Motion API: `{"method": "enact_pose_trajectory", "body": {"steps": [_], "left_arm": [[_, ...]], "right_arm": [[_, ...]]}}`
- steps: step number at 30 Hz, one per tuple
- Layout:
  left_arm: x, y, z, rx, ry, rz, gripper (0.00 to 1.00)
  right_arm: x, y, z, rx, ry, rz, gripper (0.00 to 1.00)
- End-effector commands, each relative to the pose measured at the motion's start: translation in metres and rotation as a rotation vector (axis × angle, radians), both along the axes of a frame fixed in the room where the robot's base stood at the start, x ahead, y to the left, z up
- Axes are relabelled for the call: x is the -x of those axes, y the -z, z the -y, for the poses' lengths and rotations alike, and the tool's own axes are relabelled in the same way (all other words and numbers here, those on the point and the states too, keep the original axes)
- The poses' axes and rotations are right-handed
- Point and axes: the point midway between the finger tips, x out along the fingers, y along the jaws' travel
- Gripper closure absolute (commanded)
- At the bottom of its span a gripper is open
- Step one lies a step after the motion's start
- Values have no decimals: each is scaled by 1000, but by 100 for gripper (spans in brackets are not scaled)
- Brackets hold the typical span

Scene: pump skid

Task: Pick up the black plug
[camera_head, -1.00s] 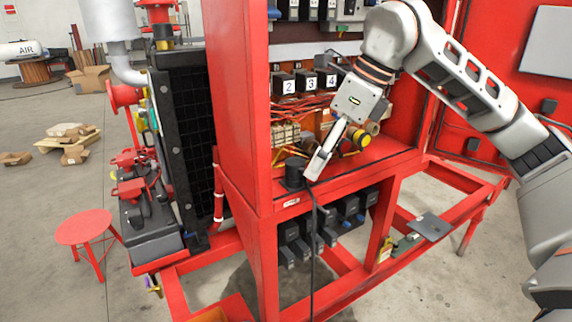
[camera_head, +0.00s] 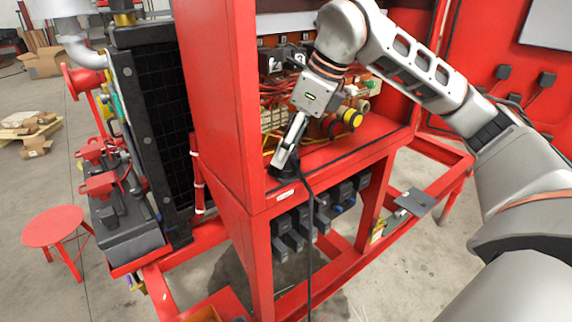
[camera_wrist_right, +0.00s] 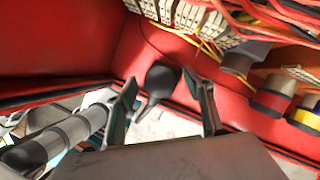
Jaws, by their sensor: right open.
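The black plug (camera_wrist_right: 163,78) shows in the right wrist view as a dark rounded body with a narrower tail, between the two fingers of my right gripper (camera_wrist_right: 165,98). The fingers stand apart, with visible gaps on both sides of the plug. I cannot tell how deep the plug lies between them. In the head view my right gripper (camera_head: 283,163) points down at the front left corner of the red cabinet's shelf and mostly hides the plug. A black cable (camera_head: 309,235) hangs from there over the shelf edge. My left gripper is not in view.
The red cabinet wall (camera_head: 222,100) stands close left of the gripper. Red wires and terminal blocks (camera_head: 273,117) lie behind it, with a yellow-and-black round knob (camera_head: 348,117) to the right. Several black connectors (camera_head: 298,228) sit below the shelf. A red stool (camera_head: 53,227) stands at left.

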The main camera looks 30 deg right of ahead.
Motion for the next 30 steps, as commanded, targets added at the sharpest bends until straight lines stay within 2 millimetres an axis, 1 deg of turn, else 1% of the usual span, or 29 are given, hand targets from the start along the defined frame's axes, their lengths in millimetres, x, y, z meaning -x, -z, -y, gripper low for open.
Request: {"method": "enact_pose_trajectory", "body": {"steps": [1, 3, 11, 12, 14, 15, 17, 26, 30], "left_arm": [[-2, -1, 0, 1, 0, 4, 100], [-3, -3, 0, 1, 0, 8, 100], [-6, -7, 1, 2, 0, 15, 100], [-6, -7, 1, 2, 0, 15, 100], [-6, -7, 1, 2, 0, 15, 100], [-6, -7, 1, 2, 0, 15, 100], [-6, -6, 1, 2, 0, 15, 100], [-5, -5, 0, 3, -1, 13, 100], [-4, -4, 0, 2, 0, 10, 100]], "right_arm": [[-1, 6, -2, -1, -1, -2, 48], [-3, 10, -3, -1, 0, 1, 48], [-4, 12, -3, -1, 0, 2, 48], [-4, 12, -3, -1, 0, 2, 53], [-4, 12, -3, -1, 0, 2, 69], [-4, 12, -3, -1, 0, 2, 79], [-4, 12, -3, -1, 0, 2, 94], [-4, 12, -3, -1, 0, 2, 94], [-5, 8, -3, 0, 1, 4, 94]]}}
